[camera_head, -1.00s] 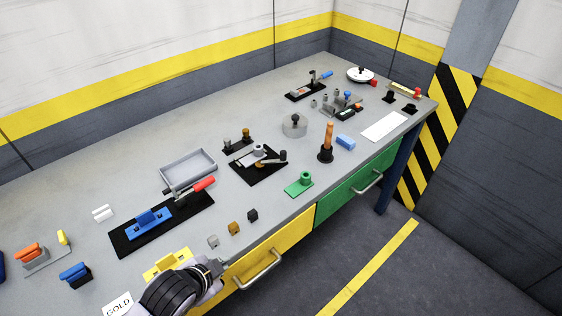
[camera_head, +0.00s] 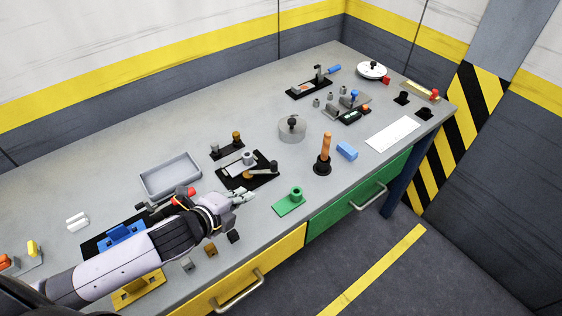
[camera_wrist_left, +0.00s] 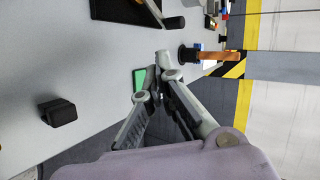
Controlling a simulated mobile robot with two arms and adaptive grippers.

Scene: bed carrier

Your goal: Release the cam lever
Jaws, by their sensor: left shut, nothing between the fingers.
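The likely cam lever is a dark arm with a rounded end (camera_head: 263,168) on a black plate (camera_head: 236,184), beside a grey round post (camera_head: 248,158). In the left wrist view, the plate (camera_wrist_left: 125,10) is at the top edge, with the dark lever end (camera_wrist_left: 175,22) sticking out beside it. My left gripper (camera_head: 246,196) is shut and empty, just in front of the plate and apart from the lever. In the left wrist view its fingertips (camera_wrist_left: 163,68) meet near the middle. My right gripper is not in view.
A dark cube (camera_head: 234,237) is near the front edge. My left forearm covers part of the blue fixture (camera_head: 122,233) and red handle (camera_head: 184,195).

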